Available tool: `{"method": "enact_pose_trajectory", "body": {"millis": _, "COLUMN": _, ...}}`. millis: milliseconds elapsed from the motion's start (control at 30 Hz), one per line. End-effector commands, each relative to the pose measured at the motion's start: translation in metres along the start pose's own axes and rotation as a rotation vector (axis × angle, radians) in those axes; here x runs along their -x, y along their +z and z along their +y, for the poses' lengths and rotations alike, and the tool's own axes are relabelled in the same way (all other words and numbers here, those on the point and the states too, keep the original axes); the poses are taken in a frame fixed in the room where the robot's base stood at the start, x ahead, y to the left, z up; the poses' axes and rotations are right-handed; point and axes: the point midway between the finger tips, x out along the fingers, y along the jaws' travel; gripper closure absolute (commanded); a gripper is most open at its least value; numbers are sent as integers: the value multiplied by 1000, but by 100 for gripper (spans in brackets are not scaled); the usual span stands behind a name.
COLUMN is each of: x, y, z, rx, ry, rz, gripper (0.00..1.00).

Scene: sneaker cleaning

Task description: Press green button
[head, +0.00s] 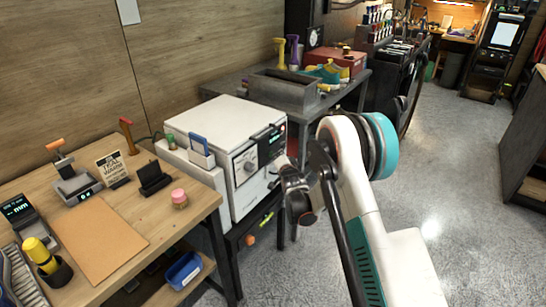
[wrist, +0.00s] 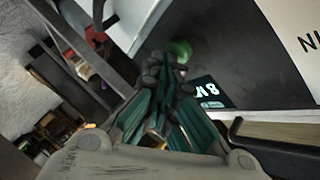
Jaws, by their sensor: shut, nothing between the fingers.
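A green round button (wrist: 180,49) sits on a dark panel (wrist: 225,50) in the wrist view, partly behind my fingertips. I cannot tell whether the fingertips touch it. My gripper (wrist: 166,68) is shut and empty, its tips overlapping the button's lower left edge in the picture. A small display with light characters (wrist: 211,91) is on the panel to the right of the button. In the head view, my gripper (head: 290,178) is at the right front of a white box-shaped machine (head: 215,118). The green button cannot be made out there.
A wooden workbench (head: 150,212) with small tools stands at the left. A grey table (head: 228,83) with a bin stands behind.

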Motion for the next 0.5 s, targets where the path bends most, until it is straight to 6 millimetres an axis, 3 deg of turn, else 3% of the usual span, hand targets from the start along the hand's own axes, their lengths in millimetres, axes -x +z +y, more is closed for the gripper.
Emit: {"method": "enact_pose_trajectory", "body": {"millis": 500, "x": 11, "y": -8, "z": 8, "rx": 0, "ry": 0, "rz": 0, "gripper": 100}}
